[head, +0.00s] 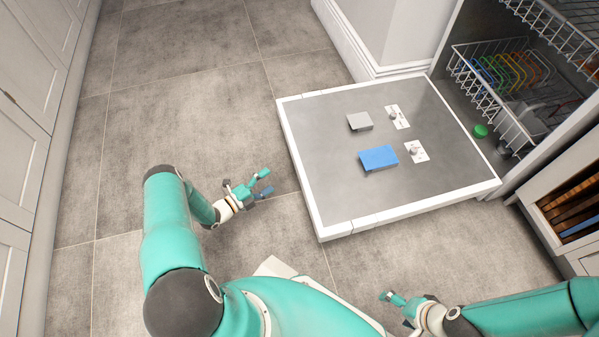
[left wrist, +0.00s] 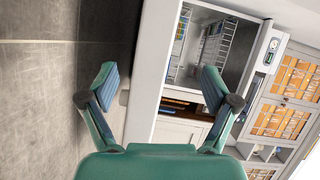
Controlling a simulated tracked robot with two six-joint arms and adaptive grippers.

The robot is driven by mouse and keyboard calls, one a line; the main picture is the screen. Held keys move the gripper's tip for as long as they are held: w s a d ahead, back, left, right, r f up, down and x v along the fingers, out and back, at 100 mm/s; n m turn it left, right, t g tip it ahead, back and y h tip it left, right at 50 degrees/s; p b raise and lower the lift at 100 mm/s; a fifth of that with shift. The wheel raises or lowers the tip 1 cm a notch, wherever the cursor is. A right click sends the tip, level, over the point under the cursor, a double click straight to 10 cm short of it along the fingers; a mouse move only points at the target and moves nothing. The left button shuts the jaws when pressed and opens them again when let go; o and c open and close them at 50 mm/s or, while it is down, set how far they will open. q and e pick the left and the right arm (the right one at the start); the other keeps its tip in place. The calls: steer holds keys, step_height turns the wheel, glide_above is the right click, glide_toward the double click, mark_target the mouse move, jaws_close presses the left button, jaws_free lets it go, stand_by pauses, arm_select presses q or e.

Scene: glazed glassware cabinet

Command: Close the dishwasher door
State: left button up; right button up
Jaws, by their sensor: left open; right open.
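The dishwasher door (head: 330,180) is folded down flat and open, with its grey inner face upward and a white rim. My right gripper (head: 398,308) is open and empty, below the door's near corner.
The dishwasher's wire racks (head: 500,85) hold coloured dishes, and a small green item (head: 480,130) lies inside near the hinge side. A cabinet with wooden items (head: 575,205) stands at the right. White cupboards (head: 25,130) line the left. The tiled floor (head: 180,100) between is clear.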

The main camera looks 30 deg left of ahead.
arm_select(q)
steer(key=w+d+b, duration=0.1)
steer(key=w, duration=0.3)
steer(key=w+d+f+m+b, duration=0.1)
steer(key=w+b, duration=0.1)
steer(key=w, duration=0.2)
steer(key=w+d+m+b, duration=0.1)
steer(key=w+d+b, duration=0.1)
steer(key=w, duration=0.2)
steer(key=shift+w+f+h, duration=0.3)
steer(key=shift+w+h, duration=0.1)
steer(key=shift+w+d+r, duration=0.1)
steer(key=shift+w+d, duration=0.05)
steer(key=shift+w, duration=0.3)
arm_select(e)
step_height(320, 180, down, 6)
steer(key=shift+f, duration=0.2)
